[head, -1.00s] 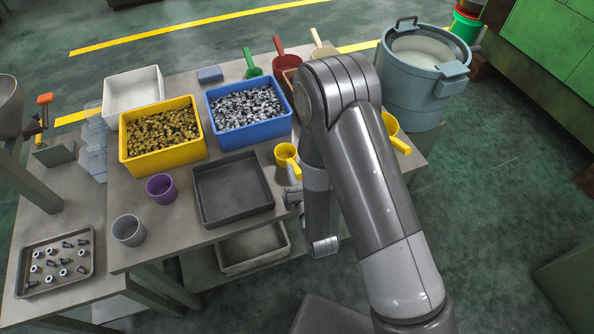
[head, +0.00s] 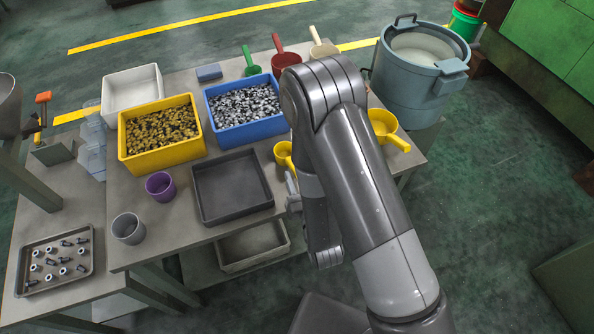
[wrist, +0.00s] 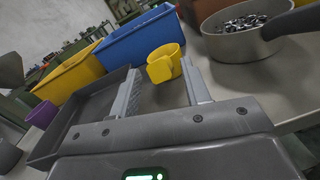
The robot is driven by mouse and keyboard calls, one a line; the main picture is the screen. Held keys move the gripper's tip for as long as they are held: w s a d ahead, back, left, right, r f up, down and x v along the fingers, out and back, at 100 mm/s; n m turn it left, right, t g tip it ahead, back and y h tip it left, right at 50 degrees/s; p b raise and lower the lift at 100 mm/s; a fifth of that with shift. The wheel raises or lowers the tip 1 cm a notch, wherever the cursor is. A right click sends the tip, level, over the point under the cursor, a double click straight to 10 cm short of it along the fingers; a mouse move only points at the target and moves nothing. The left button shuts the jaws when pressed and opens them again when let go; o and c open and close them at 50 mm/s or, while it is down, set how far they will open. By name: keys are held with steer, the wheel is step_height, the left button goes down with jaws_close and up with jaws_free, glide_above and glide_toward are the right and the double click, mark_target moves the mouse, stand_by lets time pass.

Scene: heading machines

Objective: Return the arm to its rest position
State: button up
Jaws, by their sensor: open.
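My arm stands in the right middle of the head view, bent at the elbow. My gripper (wrist: 161,67) shows in the wrist view with its two fingers apart and nothing held between them. A yellow cup (wrist: 165,65) appears between the fingers in that view, beyond them on the table. In the head view only a small part of my gripper (head: 292,198) shows left of the arm, near the right edge of the dark tray; the rest is hidden.
The table (head: 205,245) holds the dark tray (head: 232,188), yellow bin (head: 162,158), blue bin (head: 250,132), purple cup (head: 160,187) and yellow scoop (head: 388,128). A grey bowl of metal parts (wrist: 238,42) is close at right in the wrist view. Open floor (head: 490,240) lies right.

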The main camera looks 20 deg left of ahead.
steer(key=shift+s+d, duration=0.25)
steer(key=shift+s, duration=0.05)
steer(key=shift+w+r, duration=0.1)
steer(key=shift+w+a+r, duration=0.15)
steer(key=shift+r, duration=0.05)
steer(key=w+d+r+m+h, duration=0.4)
steer(key=w+r+m, duration=0.45)
steer(key=m, duration=0.25)
steer(key=w+d+r+m+g+h, duration=0.3)
steer(key=d+r+m+h, duration=0.1)
steer(key=d+r+m, duration=0.65)
steer(key=s+d+r+m+g+h, duration=0.2)
steer(key=s+d+r+m, duration=0.2)
steer(key=s+d+m, duration=0.5)
steer(key=s+d+r+m+g+h, duration=0.2)
steer(key=s+d+r+m, duration=0.3)
steer(key=s+d+m, duration=0.5)
steer(key=shift+s+d+r+m+g, duration=0.3)
steer(key=shift+s+m+g, duration=0.3)
steer(key=shift+s+m, duration=0.2)
